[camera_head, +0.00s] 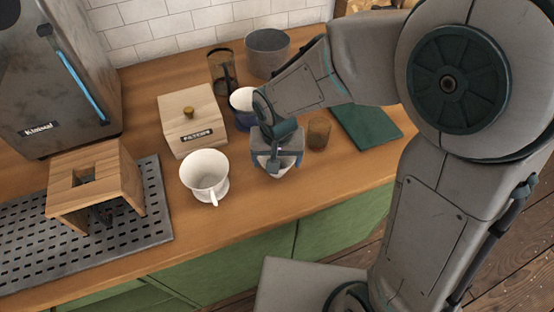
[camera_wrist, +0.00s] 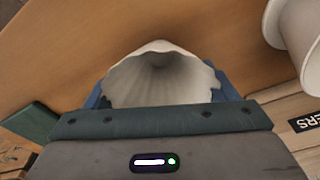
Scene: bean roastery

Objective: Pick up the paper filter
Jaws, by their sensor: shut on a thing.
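The paper filter (camera_wrist: 160,82) is a white fluted cone with an open, wavy rim in the wrist view. My gripper (camera_head: 279,156) is shut on it, with blue fingers at its left and right sides. In the camera_head view the filter (camera_head: 274,170) shows only partly below the fingers, over the wooden counter (camera_head: 240,215). The gripper hides the rest there. I cannot tell whether the filter's tip touches the counter.
A white handled cup (camera_head: 205,173) stands left of my gripper. A wooden labelled box (camera_head: 192,122), a blue-and-white cup (camera_head: 243,110) and a grey canister (camera_head: 267,52) are behind. A small brown cup (camera_head: 319,132) and green mat (camera_head: 368,126) are right.

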